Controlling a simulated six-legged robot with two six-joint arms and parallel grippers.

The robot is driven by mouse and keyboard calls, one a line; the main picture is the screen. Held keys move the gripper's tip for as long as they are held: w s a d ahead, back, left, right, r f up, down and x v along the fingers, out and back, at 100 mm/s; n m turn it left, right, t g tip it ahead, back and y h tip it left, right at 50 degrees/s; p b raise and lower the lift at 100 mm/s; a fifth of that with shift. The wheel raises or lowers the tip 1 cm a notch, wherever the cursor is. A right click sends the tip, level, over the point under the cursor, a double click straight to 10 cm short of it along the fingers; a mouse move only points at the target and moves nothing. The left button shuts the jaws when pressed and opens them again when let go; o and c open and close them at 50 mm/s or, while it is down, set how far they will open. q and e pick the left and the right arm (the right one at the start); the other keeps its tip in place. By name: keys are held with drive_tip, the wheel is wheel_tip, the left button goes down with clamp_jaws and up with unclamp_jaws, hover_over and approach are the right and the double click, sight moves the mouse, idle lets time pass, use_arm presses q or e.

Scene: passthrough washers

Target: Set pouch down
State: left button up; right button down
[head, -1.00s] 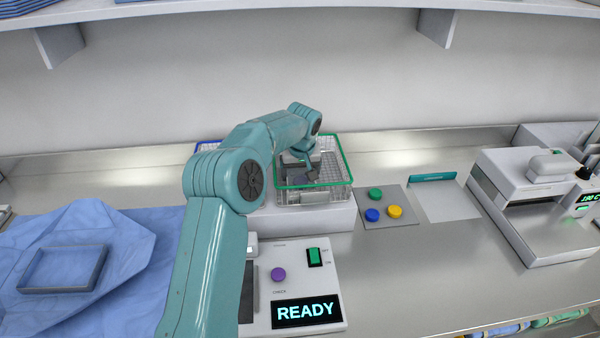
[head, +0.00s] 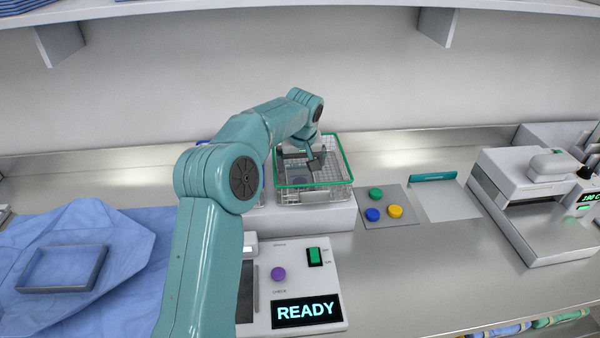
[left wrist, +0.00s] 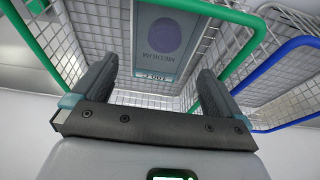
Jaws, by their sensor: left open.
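The pouch (left wrist: 165,38), a grey-blue packet with a dark round patch and printed lettering, lies inside the green-rimmed wire basket (head: 348,165). In the left wrist view the basket's green rim (left wrist: 232,12) runs around it. My left gripper (head: 301,165) is over the inside of this basket. In the left wrist view its two fingers (left wrist: 158,72) stand wide apart, with the pouch beyond them and no contact seen. In the head view the arm and fingers partly hide the pouch. My right gripper is not in view.
A blue-rimmed basket (left wrist: 290,52) stands beside the green one. In front is a white unit with a READY display (head: 307,312). To the right are a pad with coloured buttons (head: 380,215) and a white sealer-like machine (head: 520,190). A blue cloth (head: 120,235) with a grey tray lies left.

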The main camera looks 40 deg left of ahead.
use_arm(q)
drive_tip(key=v, duration=0.8)
drive_tip(key=shift+s, duration=0.1)
